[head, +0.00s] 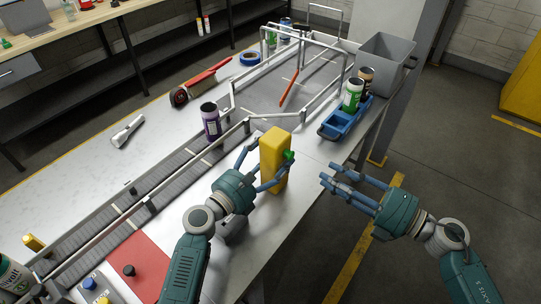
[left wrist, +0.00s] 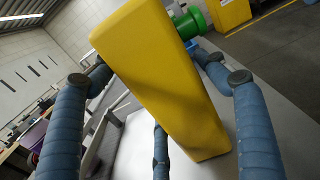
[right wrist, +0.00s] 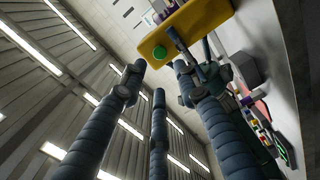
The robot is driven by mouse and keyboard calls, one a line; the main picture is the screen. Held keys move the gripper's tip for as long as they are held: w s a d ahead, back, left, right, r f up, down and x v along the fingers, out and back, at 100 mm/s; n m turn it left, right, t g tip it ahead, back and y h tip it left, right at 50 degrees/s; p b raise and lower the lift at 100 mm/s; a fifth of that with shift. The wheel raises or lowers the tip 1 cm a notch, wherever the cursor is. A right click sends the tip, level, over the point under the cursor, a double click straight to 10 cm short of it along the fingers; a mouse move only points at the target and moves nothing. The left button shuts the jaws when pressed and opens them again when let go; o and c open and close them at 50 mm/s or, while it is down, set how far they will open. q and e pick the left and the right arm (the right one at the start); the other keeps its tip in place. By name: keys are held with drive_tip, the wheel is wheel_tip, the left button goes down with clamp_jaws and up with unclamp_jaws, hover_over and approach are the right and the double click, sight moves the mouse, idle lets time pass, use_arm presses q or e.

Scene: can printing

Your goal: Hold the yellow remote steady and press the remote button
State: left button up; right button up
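The yellow remote (head: 273,158) is upright near the table's right edge. Its green button (head: 289,155) sticks out on the right side, and also shows in the right wrist view (right wrist: 160,53). My left gripper (head: 262,168) has its fingers around the remote from both sides; the left wrist view shows the yellow body (left wrist: 165,80) between them. I cannot tell if the remote's base rests on the table. My right gripper (head: 328,178) is open and empty, to the right of the remote and apart from it, with its fingers pointing toward the button side.
A blue tray (head: 330,131) with cans and a grey bin (head: 386,62) stand behind, to the right. Open floor lies beyond the right edge.

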use_arm(q)
drive_tip(key=c, duration=1.1)
use_arm(e)
drive_tip(key=shift+c, duration=0.8)
clamp_jaws()
